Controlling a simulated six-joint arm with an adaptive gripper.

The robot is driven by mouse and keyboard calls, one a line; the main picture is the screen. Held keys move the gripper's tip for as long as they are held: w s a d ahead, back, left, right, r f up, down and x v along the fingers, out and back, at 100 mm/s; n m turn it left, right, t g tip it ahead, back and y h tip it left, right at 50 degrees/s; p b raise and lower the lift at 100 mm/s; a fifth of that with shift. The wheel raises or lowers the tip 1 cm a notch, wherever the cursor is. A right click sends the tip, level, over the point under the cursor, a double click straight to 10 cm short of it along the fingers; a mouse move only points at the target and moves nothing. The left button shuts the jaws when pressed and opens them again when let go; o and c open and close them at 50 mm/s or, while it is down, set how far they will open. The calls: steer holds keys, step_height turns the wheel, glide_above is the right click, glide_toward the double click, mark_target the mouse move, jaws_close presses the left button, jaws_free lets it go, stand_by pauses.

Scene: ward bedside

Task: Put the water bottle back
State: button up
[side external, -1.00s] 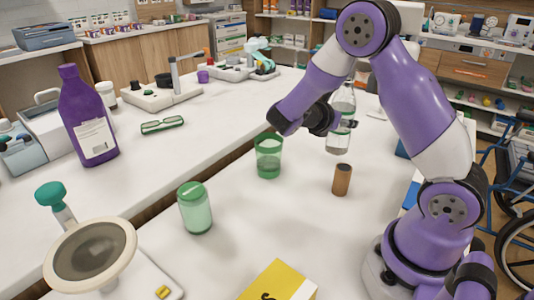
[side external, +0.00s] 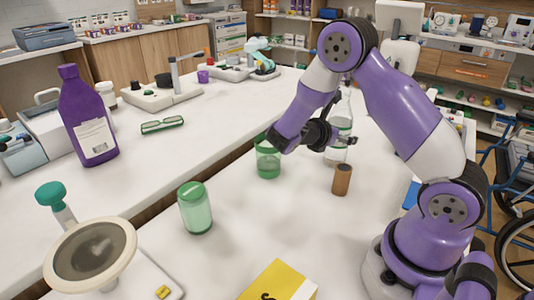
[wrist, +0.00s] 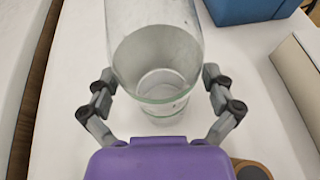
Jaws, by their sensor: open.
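The water bottle (side external: 337,154) is clear with a green-edged band and stands upright on the white table. In the wrist view the clear bottle (wrist: 155,55) rises between my spread fingers. My gripper (side external: 330,134) is open at the bottle's side, around mid-height, and partly hides it in the side view. In the wrist view my gripper (wrist: 160,95) has one finger on each side of the bottle, with gaps visible, so it is not gripped.
A green glass (side external: 268,160) stands left of the bottle, close to my wrist. A brown cylinder (side external: 342,180) stands just in front of it. A green-lidded jar (side external: 195,208) and yellow box (side external: 278,283) are nearer. A blue box (wrist: 240,8) lies beyond the bottle.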

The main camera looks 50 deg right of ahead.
steer(key=shift+a+r, duration=0.2)
steer(key=s+a+r+m+t+y, duration=0.1)
steer(key=a+r+m+t+y, duration=0.1)
steer(key=a, duration=0.6)
steer(key=s+a+r+m+t+y, duration=0.2)
steer(key=a+r+m+t+y, duration=0.1)
steer(key=a+m+y, duration=0.4)
steer(key=s+a+r+m+t+y, duration=0.2)
steer(key=a+r+m+y, duration=0.2)
steer(key=a+m, duration=0.3)
steer(key=shift+a+r, duration=0.55)
steer(key=shift+a, duration=0.55)
